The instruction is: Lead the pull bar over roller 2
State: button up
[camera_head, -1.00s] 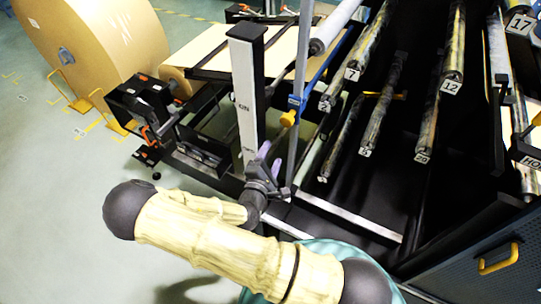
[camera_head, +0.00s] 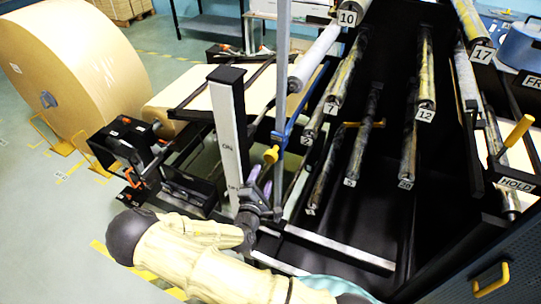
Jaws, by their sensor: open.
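My gripper (camera_head: 260,187) is at lower centre, with dark grey wrist and purplish fingers. It is open beside the foot of a white post (camera_head: 230,140), in front of the roller rack. I see nothing held in it, though its fingertips are small and partly hidden. Roller 2 (camera_head: 316,125) is up and right of my gripper, apart from it, just left of roller 7 (camera_head: 342,85). A brown paper web (camera_head: 178,98) leads from the left toward the rack. A dark bar (camera_head: 196,92) crosses the web; I cannot tell whether it is the pull bar.
A large kraft roll (camera_head: 85,75) stands at the far left. A thin grey upright (camera_head: 281,80) and a blue lever with a yellow knob (camera_head: 271,155) stand close to my gripper. Rollers 3, 5, 12 and 20 lie to the right.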

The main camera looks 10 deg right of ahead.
aim_at(269, 160)
jog(key=x, duration=1.1)
jog(key=shift+w+d, duration=0.15)
jog(key=shift+w, duration=0.15)
jog(key=c, duration=1.2)
jog(key=s+d+r+p, duration=0.1)
jog(key=d, duration=0.1)
jog(key=s+d+r+p, duration=0.1)
jog(key=s+d+r, duration=0.1)
jog(key=s+d+r+p, duration=0.1)
jog(key=s+d+p, duration=0.1)
jog(key=d, duration=0.1)
jog(key=shift+s+d+r, duration=0.1)
jog(key=shift+r, duration=0.2)
jog(key=shift+c, duration=0.2)
jog(key=shift+s+d+f+b, duration=0.5)
jog(key=shift+s+d+f, duration=0.2)
jog(key=shift+d, duration=0.2)
jog(key=shift+s+d+f+b, duration=0.5)
jog(key=shift+s+d+f, duration=0.15)
jog(key=shift+d+f, duration=0.2)
